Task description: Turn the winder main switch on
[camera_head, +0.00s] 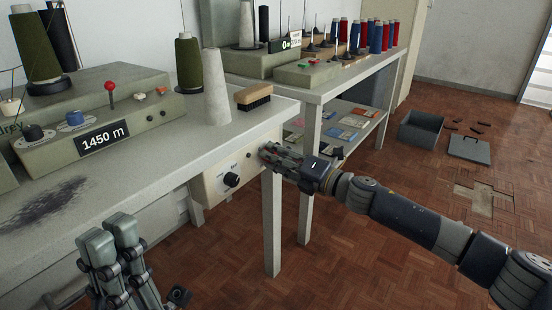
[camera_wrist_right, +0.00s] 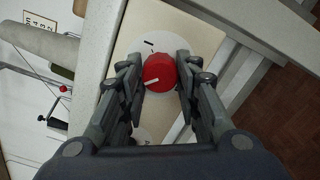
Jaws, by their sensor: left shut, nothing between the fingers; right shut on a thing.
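The switch box (camera_head: 213,186) is a cream panel under the table's front edge, with a black knob (camera_head: 231,180) on it. In the right wrist view, a red rotary knob (camera_wrist_right: 158,72) with a white pointer line sits on a round white plate (camera_wrist_right: 187,32). My right gripper (camera_wrist_right: 160,84) is shut on this red knob, one finger on each side. In the head view my right gripper (camera_head: 268,153) is at the box's right end and hides the red knob. My left gripper (camera_head: 110,236) is shut and empty, low in front of the table.
The winder (camera_head: 95,130) on the table has a display reading 1450 m. Thread cones (camera_head: 216,90) and a brush (camera_head: 254,96) stand near the table edge above the box. A table leg (camera_head: 272,225) stands just below my right gripper.

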